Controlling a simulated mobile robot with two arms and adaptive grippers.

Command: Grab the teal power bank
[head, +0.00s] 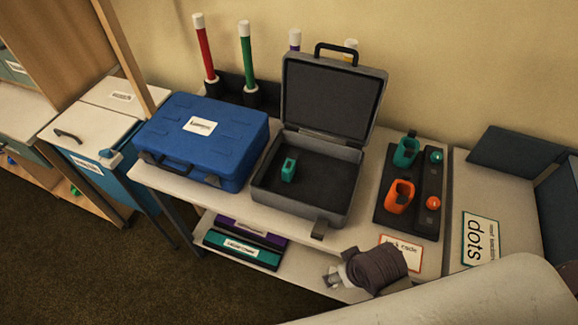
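A small teal block (289,169), which looks like the power bank, stands in the open grey case (262,192) on the table. It is near the left side of the case's dark interior, and a darker patch shows on its face. My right gripper (334,279) is at the front edge of the table, in front of and below the case, well apart from the block. Its fingers point left and are small and partly hidden, so I cannot tell whether they are open. My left gripper is out of view.
The case's raised lid (333,95) stands at the back. A closed blue case (215,150) sits to the left. A dark tray (430,195) at right holds teal and orange holders and balls. Colored tubes stand behind. A lower shelf holds flat boxes.

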